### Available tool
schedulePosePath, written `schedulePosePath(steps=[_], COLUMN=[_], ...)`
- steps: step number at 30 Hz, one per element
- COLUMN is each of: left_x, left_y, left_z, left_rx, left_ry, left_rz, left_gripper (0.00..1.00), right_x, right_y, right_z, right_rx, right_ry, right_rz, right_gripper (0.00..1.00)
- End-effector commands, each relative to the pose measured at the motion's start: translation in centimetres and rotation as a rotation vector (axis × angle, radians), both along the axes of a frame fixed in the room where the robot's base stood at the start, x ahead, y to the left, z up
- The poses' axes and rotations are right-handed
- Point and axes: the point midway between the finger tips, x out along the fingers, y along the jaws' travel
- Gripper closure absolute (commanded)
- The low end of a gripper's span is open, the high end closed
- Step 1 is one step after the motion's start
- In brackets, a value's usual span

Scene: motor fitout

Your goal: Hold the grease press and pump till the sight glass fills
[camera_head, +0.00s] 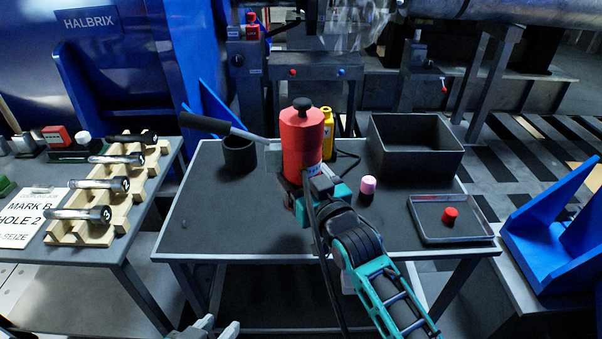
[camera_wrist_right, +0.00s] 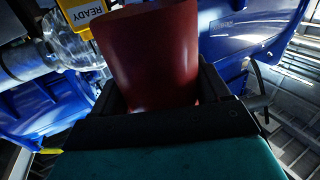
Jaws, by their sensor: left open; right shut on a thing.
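The grease press (camera_head: 302,138) is a red cylinder with a black knob on top, standing at the middle of the grey table. Its lever (camera_head: 208,125), with a black grip, sticks out to the left and slopes upward. My right gripper (camera_head: 312,187) is shut on the press low on its near side. In the right wrist view the red body (camera_wrist_right: 150,60) sits between the dark fingers. My left gripper (camera_head: 218,328) is open and empty at the bottom edge, well away from the lever. I cannot make out the sight glass.
A wooden rack (camera_head: 95,229) of tools stands left. The table's front left is mostly clear.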

Motion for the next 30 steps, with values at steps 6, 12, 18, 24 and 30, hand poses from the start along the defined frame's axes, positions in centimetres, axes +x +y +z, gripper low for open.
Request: schedulePosePath(steps=[6,12,18,24,30], left_x=[0.0,0.1,0.2,0.3,0.2], left_y=[-0.1,-0.2,-0.4,-0.5,-0.5], left_z=[-0.2,-0.3,-0.1,-0.2,-0.6], left_rx=[-0.001,-0.005,-0.011,-0.012,-0.011], left_ry=[0.003,0.000,-0.005,-0.008,-0.001], left_rz=[-0.003,-0.002,-0.002,-0.004,-0.006], left_gripper=[0.57,0.57,0.57,0.57,0.57], right_x=[0.1,0.1,0.1,0.1,0.1], right_y=[0.1,0.1,0.1,0.1,0.1], right_z=[0.2,-0.3,-0.8,-1.3,-1.7], right_rx=[0.009,0.009,0.009,0.009,0.009], right_ry=[-0.018,-0.018,-0.017,-0.017,-0.017], right_rz=[0.001,0.001,0.001,0.001,0.001], right_gripper=[0.73,0.73,0.73,0.73,0.73])
